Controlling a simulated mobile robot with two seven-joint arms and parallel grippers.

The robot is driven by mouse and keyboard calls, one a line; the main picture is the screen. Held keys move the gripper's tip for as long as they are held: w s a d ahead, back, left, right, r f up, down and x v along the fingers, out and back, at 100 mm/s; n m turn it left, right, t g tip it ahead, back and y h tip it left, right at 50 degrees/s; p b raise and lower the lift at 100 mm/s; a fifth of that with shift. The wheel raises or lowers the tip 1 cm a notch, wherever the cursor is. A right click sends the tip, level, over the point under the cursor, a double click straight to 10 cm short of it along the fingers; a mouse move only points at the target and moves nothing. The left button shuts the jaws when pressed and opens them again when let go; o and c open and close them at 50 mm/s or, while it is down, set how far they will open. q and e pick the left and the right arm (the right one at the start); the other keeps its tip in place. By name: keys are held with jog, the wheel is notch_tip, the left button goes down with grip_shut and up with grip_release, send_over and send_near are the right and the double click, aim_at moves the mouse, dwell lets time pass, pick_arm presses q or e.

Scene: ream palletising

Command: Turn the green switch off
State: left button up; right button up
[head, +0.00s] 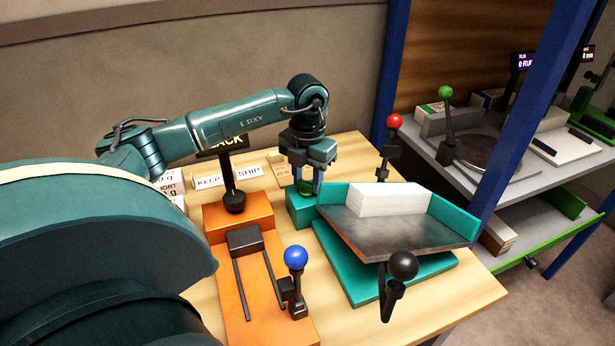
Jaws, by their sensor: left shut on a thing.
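The green switch (305,188) sits on top of a teal box (298,211) on the wooden table, behind the orange device. My left gripper (306,186) points straight down over it, its fingers shut on the green switch. The fingers hide part of the switch, so whether it is on or off cannot be told. My right gripper is not in view.
A tilted tray (400,232) with a white paper ream (386,199) stands right of the box. An orange device (250,270) has a blue-knobbed lever (296,257). A black-knobbed lever (403,266) and red-knobbed lever (394,122) stand by the tray. Blue posts rise at right.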

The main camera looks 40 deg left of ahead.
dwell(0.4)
pick_arm(q)
jog(key=o, duration=1)
jog(key=shift+r, duration=0.1)
notch_tip(320, 180, up, 13)
jog(key=shift+r, duration=0.1)
dwell(0.3)
